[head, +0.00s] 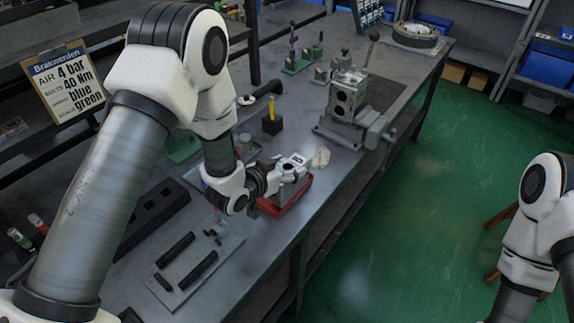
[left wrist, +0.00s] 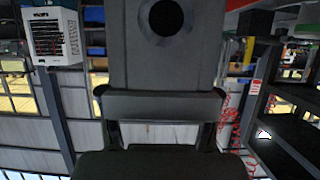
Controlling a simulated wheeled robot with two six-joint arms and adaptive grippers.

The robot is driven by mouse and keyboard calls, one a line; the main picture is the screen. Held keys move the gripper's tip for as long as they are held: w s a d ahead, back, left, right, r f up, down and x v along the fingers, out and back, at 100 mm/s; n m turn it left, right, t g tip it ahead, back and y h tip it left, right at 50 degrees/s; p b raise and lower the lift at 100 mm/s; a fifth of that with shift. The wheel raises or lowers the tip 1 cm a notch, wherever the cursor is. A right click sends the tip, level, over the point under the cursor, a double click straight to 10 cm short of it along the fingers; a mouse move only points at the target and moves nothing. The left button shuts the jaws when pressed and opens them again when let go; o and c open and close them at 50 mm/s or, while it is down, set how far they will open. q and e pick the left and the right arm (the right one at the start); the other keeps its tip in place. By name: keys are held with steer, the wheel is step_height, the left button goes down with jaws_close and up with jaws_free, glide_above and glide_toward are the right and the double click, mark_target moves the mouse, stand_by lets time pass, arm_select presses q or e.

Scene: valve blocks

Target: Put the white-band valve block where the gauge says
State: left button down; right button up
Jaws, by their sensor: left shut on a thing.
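My left gripper (head: 291,168) is shut on a grey block (head: 286,190), held at or just above a red tray (head: 291,207) near the table's front edge. Whether the block touches the tray is not clear. In the left wrist view the block (left wrist: 200,60) fills the upper middle, with a round dark hole facing the camera. No white band can be made out on it. No gauge reading can be made out. My right arm shows at the right edge, but its gripper is out of the picture.
A grey machine vise with a holed block (head: 346,98) stands beyond the gripper. A black holder with a yellow item (head: 271,120) and small stands (head: 298,62) are farther back. A plate with black bars (head: 188,268) lies nearer. A sign (head: 65,82) hangs at left.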

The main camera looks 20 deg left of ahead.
arm_select(q)
steer(key=shift+w+a+f, duration=0.1)
steer(key=shift+w+f, duration=0.1)
steer(key=shift+f, duration=0.75)
steer(key=shift+r, duration=0.1)
steer(key=shift+c, duration=1.2)
jaws_free()
steer(key=shift+s, duration=0.2)
steer(key=b+v, duration=0.2)
steer(key=v, duration=1)
